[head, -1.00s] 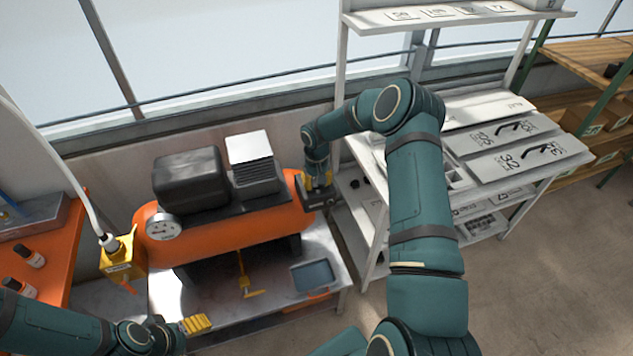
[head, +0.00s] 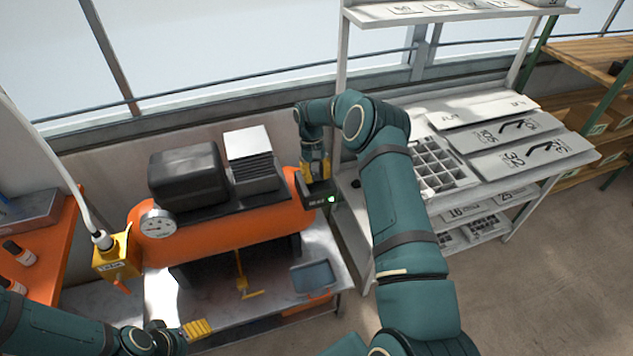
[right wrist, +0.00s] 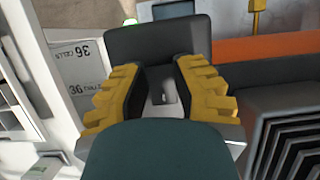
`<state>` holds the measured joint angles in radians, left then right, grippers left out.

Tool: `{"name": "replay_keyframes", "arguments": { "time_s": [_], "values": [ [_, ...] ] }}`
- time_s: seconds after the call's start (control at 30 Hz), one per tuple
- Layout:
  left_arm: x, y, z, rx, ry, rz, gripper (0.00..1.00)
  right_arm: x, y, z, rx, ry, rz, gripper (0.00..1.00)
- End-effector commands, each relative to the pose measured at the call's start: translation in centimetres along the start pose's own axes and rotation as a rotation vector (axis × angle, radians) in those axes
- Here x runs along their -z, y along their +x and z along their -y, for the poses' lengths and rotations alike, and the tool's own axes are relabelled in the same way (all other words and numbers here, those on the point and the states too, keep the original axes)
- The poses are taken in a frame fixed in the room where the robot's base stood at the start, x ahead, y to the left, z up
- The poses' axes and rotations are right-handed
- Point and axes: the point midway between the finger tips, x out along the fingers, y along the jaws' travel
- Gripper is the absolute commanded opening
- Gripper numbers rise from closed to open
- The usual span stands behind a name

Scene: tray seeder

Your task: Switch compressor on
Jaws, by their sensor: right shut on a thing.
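The orange compressor (head: 240,224) stands on a metal bench, with a black motor cover and a finned block on top. Its dark switch box (head: 318,202) is at the tank's right end, and a small green light (head: 331,199) shows on it. My right gripper (head: 315,177) reaches down onto the box from above. In the right wrist view, the yellow-padded fingers (right wrist: 162,92) are on either side of a small grey switch lever (right wrist: 168,92) on the box. My left gripper (head: 197,328) is low at the left, and its finger gap is not clear.
A yellow box labelled "Tube" (head: 118,262) hangs at the left. A white shelf with a cell tray (head: 440,168) stands close at the right. A dustpan (head: 313,277) lies on the bench.

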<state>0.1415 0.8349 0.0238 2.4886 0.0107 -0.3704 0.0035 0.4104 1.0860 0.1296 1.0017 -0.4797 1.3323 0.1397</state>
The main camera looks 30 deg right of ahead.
Motion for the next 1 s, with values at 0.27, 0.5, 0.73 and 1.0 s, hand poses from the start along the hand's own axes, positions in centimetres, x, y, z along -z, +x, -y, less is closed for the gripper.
{"name": "replay_keyframes", "arguments": {
  "time_s": [0.27,0.5,0.73,1.0],
  "values": [
    [-0.25,1.79,0.6,0.004,0.0,0.001,0.68,0.15,0.32,0.01,-0.001,-0.001,0.094,0.0],
    [-0.23,1.73,0.56,0.004,0.0,0.001,0.68,0.06,0.15,0.03,0.0,-0.002,0.101,0.0],
    [-0.24,1.73,0.55,0.003,0.001,0.001,0.68,0.07,0.11,0.04,0.0,-0.002,0.1,0.6],
    [-0.24,1.71,0.54,0.003,0.001,0.001,0.68,0.12,-0.1,0.05,0.0,-0.001,0.096,0.6]
  ]
}}
